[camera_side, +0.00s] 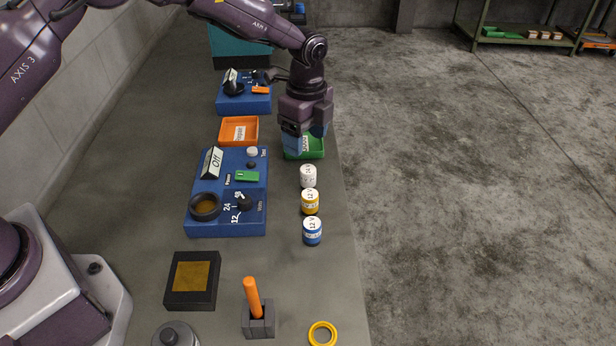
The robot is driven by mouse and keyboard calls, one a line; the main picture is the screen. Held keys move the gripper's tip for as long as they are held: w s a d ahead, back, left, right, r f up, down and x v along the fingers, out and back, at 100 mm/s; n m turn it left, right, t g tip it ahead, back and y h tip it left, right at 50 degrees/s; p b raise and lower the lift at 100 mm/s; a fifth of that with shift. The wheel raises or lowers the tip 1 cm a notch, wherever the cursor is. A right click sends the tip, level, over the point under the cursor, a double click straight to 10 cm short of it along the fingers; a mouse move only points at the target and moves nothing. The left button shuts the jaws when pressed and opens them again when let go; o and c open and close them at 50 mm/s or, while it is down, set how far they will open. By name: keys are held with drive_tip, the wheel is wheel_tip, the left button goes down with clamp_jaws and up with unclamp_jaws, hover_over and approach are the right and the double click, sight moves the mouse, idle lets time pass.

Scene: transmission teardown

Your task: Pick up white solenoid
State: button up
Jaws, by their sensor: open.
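The white solenoid (308,176) is a short white cylinder with dark lettering, upright on the bench at the far end of a row of solenoids. A yellow solenoid (310,202) and a blue solenoid (312,231) stand nearer the camera in the same row. My gripper (304,146) points down just beyond the white solenoid, in front of the green tray. It is open, and nothing shows between its fingers. The fingers are apart from the white solenoid in the picture; their exact height is hard to tell.
A green tray (318,154) lies behind my gripper, an orange tray (222,132) to its left. A blue test box (184,228) stands left of the solenoids. A block with an orange handle (253,300) and a yellow ring (312,341) are near the front. The bench's right edge is close.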

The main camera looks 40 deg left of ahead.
sight(308, 169)
drive_tip(key=f+m, duration=0.1)
drive_tip(key=f, duration=0.1)
drive_tip(key=f+m, duration=0.1)
drive_tip(key=f, duration=0.1)
drive_tip(key=w+f+m, duration=0.1)
drive_tip(key=f, duration=0.1)
drive_tip(key=shift+w, duration=0.1)
drive_tip(key=shift+f, duration=2.8)
drive_tip(key=c, duration=1.1)
drive_tip(key=shift+r, duration=0.2)
